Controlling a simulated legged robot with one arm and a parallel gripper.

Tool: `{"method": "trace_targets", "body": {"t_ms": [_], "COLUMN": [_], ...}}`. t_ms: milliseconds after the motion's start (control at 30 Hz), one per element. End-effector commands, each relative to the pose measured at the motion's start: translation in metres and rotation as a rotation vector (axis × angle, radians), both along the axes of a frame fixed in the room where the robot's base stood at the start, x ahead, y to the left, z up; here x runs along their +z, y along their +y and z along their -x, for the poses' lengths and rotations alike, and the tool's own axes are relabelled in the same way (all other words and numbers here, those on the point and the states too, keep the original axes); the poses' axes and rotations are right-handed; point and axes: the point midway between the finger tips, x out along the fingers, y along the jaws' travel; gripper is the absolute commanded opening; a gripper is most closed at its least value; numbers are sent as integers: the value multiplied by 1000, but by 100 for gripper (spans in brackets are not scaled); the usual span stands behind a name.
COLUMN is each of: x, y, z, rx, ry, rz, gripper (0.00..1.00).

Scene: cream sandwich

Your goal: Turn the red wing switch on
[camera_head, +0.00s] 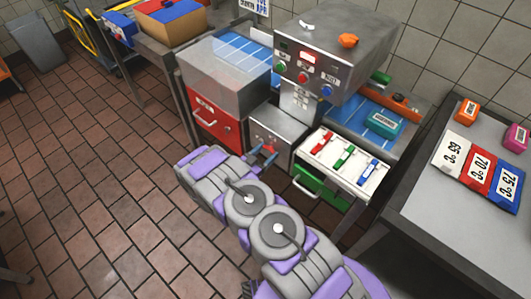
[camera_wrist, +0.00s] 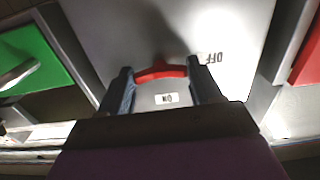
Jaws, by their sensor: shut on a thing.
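The red wing switch (camera_wrist: 160,72) shows in the wrist view as a curved red bar on a light grey panel (camera_wrist: 100,30). My gripper (camera_wrist: 158,79) has one dark finger at each end of the bar and is shut on it. The bar lies roughly crosswise in the picture, and its middle is not covered. An ON label (camera_wrist: 167,99) shows just below the bar, between the fingers. An upside-down OFF label (camera_wrist: 214,58) is to the right. In the head view my gripper (camera_head: 263,155) is at the front of a small grey box (camera_head: 285,125); the switch is mostly hidden there.
A red drawer (camera_head: 215,125) is left of the grey box. A partly open green drawer (camera_head: 318,187) and a white panel with red, green and blue levers (camera_head: 372,182) are to the right. A grey table (camera_head: 425,220) stands at far right. The tiled floor (camera_head: 90,170) at left is clear.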

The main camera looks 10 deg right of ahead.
Motion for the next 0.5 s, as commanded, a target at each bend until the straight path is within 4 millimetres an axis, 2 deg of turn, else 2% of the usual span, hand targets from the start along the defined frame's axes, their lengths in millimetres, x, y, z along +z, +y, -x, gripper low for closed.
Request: {"method": "trace_targets", "body": {"t_ms": [133, 500], "x": [0, 2], "y": [1, 1], "z": [-1, -1], "rx": [2, 2], "ry": [-1, -65], "rz": [-1, -47], "gripper": [33, 33]}}
